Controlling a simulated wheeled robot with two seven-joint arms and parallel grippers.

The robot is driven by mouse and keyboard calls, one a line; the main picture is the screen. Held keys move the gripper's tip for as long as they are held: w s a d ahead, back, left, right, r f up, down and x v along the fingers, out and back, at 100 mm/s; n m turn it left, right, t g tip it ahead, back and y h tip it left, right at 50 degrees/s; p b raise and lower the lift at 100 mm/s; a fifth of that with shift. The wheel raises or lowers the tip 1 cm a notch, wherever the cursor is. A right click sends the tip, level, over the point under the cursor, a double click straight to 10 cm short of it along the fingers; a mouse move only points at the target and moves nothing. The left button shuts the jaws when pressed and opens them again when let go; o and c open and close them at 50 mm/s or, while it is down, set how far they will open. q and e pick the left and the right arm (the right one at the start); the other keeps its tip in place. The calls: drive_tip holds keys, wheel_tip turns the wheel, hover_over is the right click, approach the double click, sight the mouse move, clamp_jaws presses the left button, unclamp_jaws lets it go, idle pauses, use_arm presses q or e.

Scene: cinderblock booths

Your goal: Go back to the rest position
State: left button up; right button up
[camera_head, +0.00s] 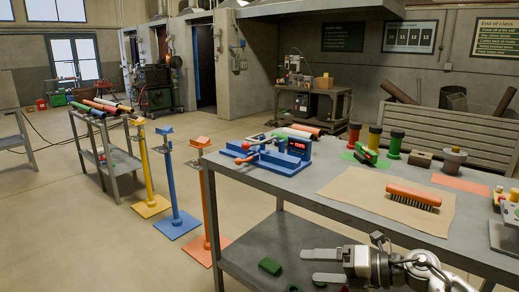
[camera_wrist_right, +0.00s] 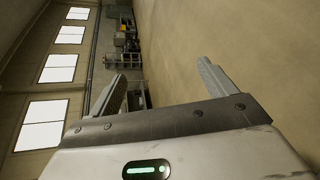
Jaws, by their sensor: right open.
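My right gripper (camera_head: 318,267) shows at the bottom of the head view, in front of the workbench's near edge. Its two fingers are spread apart and point left, with nothing between them. In the right wrist view my right gripper (camera_wrist_right: 163,78) is also open and empty, with bare floor and distant windows beyond it. My left gripper is in neither view.
The grey workbench (camera_head: 285,195) holds a blue fixture (camera_head: 285,158), an orange-handled brush (camera_head: 413,196) on brown paper and several coloured cylinders. A green block (camera_head: 270,266) lies on its lower shelf. Yellow, blue and orange stands are left of it. Floor (camera_head: 90,240) is clear at left.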

drive_tip(key=s+a+f+m+t+y, duration=0.1)
drive_tip(key=s+a+m+t, duration=0.4)
drive_tip(key=m, duration=0.4)
drive_tip(key=s+d+f+m+h, duration=0.3)
drive_tip(key=s+f+m+h, duration=0.2)
drive_tip(key=s+f+m, duration=0.3)
drive_tip(key=s+d+f+m+h, duration=0.3)
drive_tip(key=s+f+m+h, duration=0.3)
drive_tip(key=m, duration=1)
drive_tip(key=s+f, duration=0.3)
drive_tip(key=s, duration=0.1)
drive_tip(key=shift+d+g+h, duration=0.25)
drive_tip(key=shift+g+h, duration=0.05)
